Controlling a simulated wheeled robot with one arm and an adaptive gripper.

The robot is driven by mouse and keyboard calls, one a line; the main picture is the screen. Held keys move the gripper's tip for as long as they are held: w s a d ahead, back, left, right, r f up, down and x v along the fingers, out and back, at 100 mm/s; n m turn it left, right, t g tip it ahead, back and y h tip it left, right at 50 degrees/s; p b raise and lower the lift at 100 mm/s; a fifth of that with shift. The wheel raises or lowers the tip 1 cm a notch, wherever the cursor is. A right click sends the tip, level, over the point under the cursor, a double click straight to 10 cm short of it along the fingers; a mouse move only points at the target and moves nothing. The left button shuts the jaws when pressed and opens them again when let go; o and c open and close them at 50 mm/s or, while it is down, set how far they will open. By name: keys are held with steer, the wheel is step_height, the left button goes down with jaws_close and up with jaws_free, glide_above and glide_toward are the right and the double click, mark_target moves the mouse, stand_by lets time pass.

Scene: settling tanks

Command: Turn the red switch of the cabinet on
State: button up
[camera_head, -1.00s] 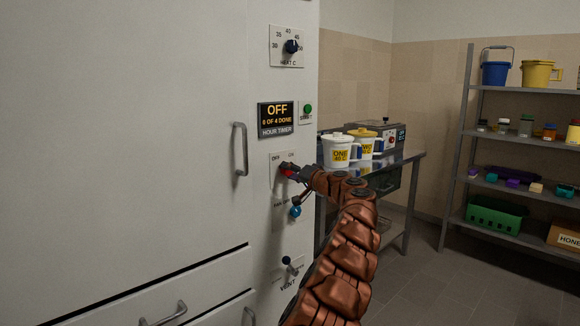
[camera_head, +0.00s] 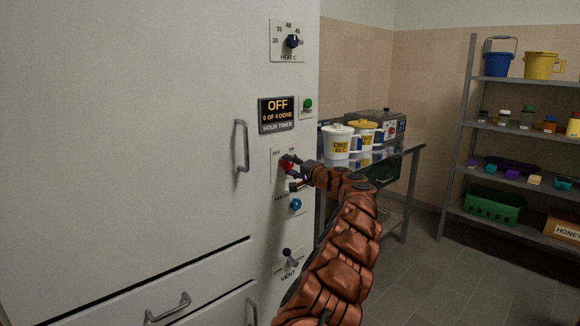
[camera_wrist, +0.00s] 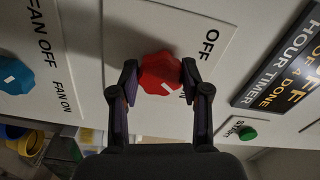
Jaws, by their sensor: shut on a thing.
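The red switch (camera_head: 287,167) is a knob on a white plate on the front panel of the white cabinet (camera_head: 130,130). The plate has OFF at its left and ON at its right in the head view. In the wrist view the red switch (camera_wrist: 161,73) sits between the two dark fingers of my gripper (camera_wrist: 158,80), which press on its sides. A white mark on the knob shows near its lower right edge there. In the head view my gripper (camera_head: 291,172) covers part of the knob and plate.
A blue fan knob (camera_head: 295,205) is just below, and the vent lever (camera_head: 287,252) lower still. The timer display (camera_head: 276,115) reads OFF, with a green start button (camera_head: 308,106) beside it. A steel table (camera_head: 385,165) with tubs stands right of the cabinet.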

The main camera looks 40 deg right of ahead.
steer(key=o, duration=1.1)
steer(key=shift+o, duration=0.2)
steer(key=shift+s, duration=0.15)
steer(key=shift+s+r, duration=0.1)
steer(key=shift+s, duration=0.45)
steer(key=s, duration=1)
steer(key=shift+s, duration=0.3)
steer(key=shift+a, duration=0.1)
